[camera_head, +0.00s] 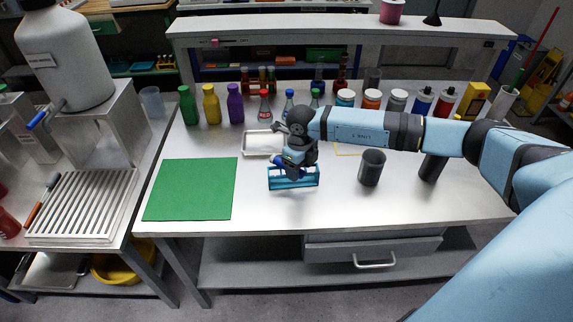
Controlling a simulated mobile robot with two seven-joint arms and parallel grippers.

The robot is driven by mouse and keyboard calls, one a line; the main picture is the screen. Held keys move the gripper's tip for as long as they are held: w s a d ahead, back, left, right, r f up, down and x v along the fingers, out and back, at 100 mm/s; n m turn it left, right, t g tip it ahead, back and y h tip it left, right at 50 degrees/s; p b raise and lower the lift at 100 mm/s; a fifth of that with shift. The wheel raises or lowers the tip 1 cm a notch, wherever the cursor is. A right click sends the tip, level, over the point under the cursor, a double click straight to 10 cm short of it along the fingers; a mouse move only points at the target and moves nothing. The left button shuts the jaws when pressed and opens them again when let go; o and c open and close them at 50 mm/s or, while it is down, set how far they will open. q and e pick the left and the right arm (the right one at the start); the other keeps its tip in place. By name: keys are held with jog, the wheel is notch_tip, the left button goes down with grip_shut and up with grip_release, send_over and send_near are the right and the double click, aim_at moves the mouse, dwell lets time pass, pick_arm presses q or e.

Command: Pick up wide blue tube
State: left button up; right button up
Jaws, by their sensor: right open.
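A small teal rack (308,183) stands on the steel table, near the middle of its front half. A dark blue piece shows at the rack's top, right under my right gripper (291,168); it may be the wide blue tube, but I cannot tell it clearly from the fingers. My right gripper is open and points down over the rack, with its fingers at the rack's top. The gripper hides part of the rack and what stands in it. My left gripper is not in view.
A small metal tray (262,142) lies behind the rack. A dark grey cup (371,168) and a black cylinder (432,167) stand to the right. A green mat (190,189) lies left. Several bottles and jars line the back. The front table strip is clear.

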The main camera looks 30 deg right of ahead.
jog(key=shift+f, duration=0.7)
jog(key=c, duration=1)
